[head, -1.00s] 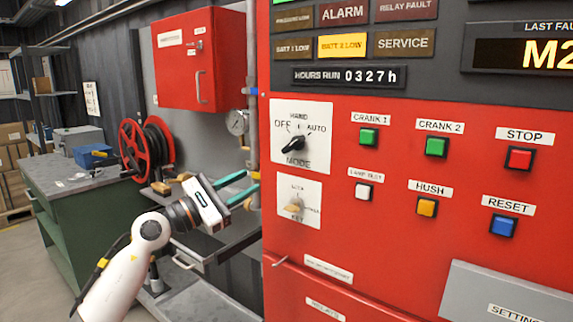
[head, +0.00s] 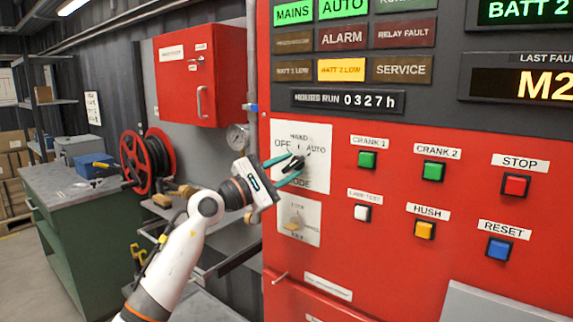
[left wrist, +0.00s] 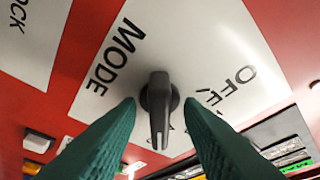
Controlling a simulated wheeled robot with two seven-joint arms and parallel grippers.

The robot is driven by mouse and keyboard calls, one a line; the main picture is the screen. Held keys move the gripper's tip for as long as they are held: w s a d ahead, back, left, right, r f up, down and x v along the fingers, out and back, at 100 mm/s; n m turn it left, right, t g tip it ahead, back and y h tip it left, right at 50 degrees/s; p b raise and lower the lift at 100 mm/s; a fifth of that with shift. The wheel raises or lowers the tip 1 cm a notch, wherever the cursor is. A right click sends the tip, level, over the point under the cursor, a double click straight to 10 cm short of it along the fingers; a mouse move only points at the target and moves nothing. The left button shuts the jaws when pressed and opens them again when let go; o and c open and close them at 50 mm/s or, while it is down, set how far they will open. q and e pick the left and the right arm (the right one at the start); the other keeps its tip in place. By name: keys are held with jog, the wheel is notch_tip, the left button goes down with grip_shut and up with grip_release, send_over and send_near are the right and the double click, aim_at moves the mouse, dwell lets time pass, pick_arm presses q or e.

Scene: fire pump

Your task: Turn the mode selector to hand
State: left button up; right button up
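The mode selector is a black knob (head: 297,164) on a white plate (head: 318,139) on the red panel, marked OFF, HAND, AUTO and MODE. My left gripper (head: 292,165) is at the knob, with its green fingers on either side of it. The left wrist view shows the knob (left wrist: 159,100) between the two fingertips (left wrist: 160,108), with a small gap on each side. The fingers are open. The knob's handle sticks out toward that camera; which mark it points at I cannot tell, as the fingers hide part of the plate. My right gripper is not in view.
A key switch (head: 295,224) sits just below the mode plate. Push buttons, including CRANK 1 (head: 367,160) and a white lamp-test button (head: 362,212), lie to the right. A red cabinet (head: 200,75) and a hose reel (head: 148,160) are to the left.

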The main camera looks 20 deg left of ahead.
pick_arm(q)
jog(key=c, duration=0.6)
jog(key=shift+d+n, duration=0.1)
jog(key=shift+n, duration=0.2)
jog(key=shift+n+t+y+p, duration=0.3)
jog(key=shift+n+t+p, duration=0.3)
jog(key=shift+n+p, duration=0.4)
jog(key=n+t+y+p, duration=0.1)
jog(key=n+p, duration=0.2)
jog(key=n+t+y+p, duration=0.1)
jog(key=n+p, duration=0.2)
jog(key=p, duration=0.1)
jog(key=n+t+y+p, duration=0.1)
jog(key=n+p, duration=0.2)
jog(key=shift+d+n+p, duration=0.25)
jog(key=shift+n+p, duration=0.05)
jog(key=shift+p, duration=0.1)
jog(key=shift+f+n+y+p, duration=0.15)
jog(key=shift+n+y+p, duration=0.55)
jog(key=shift+n+y, duration=0.15)
